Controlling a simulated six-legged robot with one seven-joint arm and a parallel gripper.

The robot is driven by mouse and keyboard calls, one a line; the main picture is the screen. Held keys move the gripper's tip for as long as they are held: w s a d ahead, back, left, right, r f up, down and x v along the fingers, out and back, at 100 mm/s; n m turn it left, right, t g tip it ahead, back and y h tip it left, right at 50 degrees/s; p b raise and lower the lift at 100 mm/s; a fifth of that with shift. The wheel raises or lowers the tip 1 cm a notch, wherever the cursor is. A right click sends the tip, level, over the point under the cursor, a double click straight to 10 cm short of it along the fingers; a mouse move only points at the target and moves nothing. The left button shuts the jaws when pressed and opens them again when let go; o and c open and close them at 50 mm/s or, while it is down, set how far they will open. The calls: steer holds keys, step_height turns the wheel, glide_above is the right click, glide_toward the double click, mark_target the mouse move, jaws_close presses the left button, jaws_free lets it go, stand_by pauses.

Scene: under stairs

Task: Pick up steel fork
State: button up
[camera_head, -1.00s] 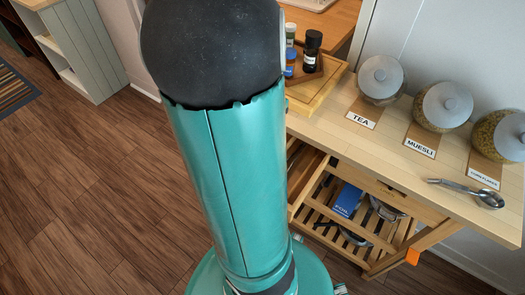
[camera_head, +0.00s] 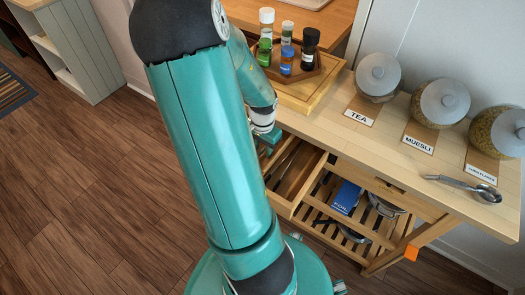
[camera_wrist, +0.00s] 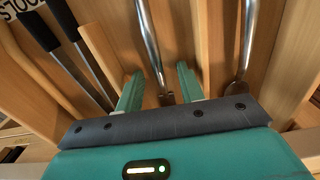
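My gripper (camera_wrist: 160,88) is open above the pulled-out drawer (camera_head: 312,186), its two teal fingers apart. In the wrist view a steel utensil (camera_wrist: 149,38) lies in a wooden compartment, with its lower end between my fingertips. Its head is small and partly hidden, so I cannot tell for sure that it is the fork. Another steel utensil (camera_wrist: 247,40) with a rounded, spoon-like end lies in the compartment to the right. In the head view my gripper (camera_head: 268,140) is partly hidden at the drawer's left end.
Dark-handled utensils (camera_wrist: 65,40) lie in the left compartment, and wooden dividers (camera_wrist: 203,35) stand close to my fingers. On the counter are a spice tray (camera_head: 310,88), several jars (camera_head: 445,107) and a spoon (camera_head: 470,187). A slatted shelf holds a blue foil box (camera_head: 346,197).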

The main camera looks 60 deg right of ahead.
jaws_close()
steer(key=shift+r, duration=0.1)
steer(key=shift+r, duration=0.45)
step_height(320, 180, up, 2)
steer(key=shift+r, duration=0.25)
steer(key=s+a+r, duration=0.1)
steer(key=a+r, duration=0.8)
steer(key=a, duration=0.5)
steer(key=shift+s+r, duration=0.25)
steer(key=shift+s, duration=0.15)
